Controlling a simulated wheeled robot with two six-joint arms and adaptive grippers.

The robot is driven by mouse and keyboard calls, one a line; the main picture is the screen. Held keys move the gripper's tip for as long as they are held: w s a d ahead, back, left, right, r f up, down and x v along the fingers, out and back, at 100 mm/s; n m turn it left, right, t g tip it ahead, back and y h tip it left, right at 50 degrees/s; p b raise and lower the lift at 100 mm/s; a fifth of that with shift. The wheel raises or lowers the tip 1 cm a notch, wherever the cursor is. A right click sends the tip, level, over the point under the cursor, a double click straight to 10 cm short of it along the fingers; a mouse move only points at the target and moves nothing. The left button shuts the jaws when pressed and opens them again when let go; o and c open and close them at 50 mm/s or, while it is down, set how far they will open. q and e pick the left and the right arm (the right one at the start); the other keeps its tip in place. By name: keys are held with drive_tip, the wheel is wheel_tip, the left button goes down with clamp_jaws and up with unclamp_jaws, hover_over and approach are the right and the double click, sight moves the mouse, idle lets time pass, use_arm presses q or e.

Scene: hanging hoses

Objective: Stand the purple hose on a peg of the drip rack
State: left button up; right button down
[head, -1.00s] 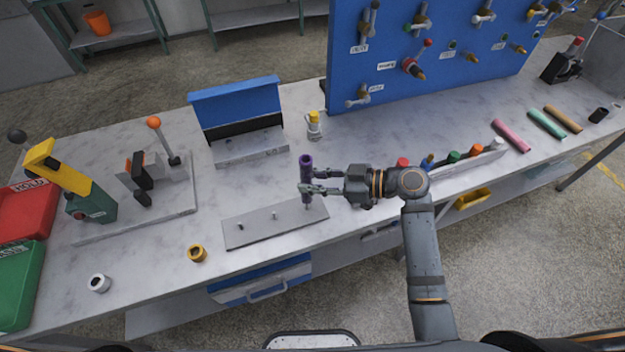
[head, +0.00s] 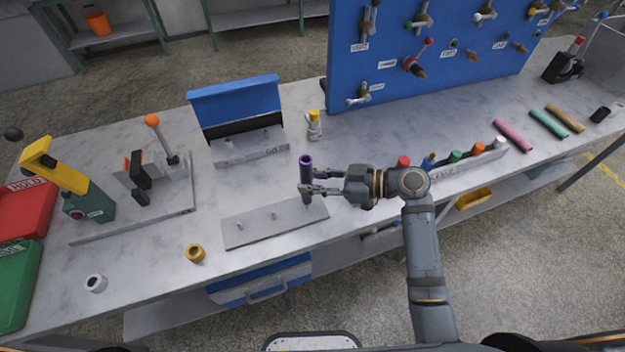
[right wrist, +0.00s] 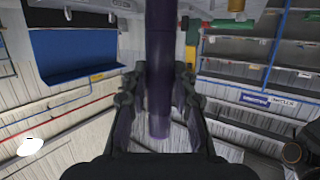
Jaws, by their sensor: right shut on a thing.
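The purple hose (head: 306,163) stands upright in my right gripper (head: 312,189), over the right end of the drip rack. The drip rack (head: 262,231) is a flat grey plate with short pegs; two pegs show bare at its left and middle. The hose's lower end is at the rack's right end; I cannot tell whether it is around a peg there. In the right wrist view the purple hose (right wrist: 160,60) runs upright between the fingers of the right gripper (right wrist: 160,105). My left gripper is not in view.
A grey block with a blue back panel (head: 235,100) stands behind the rack. A white fitting with a yellow top (head: 314,124) is near it. A yellow ring (head: 195,253) and a white ring (head: 96,283) lie at the left front. Pink (head: 513,136) and green (head: 548,124) hoses lie at the right.

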drive_tip(key=shift+f+b, duration=1.8)
drive_tip(key=shift+f, duration=0.2)
drive_tip(key=c, duration=1)
unclamp_jaws()
drive_tip(key=v, duration=1.2)
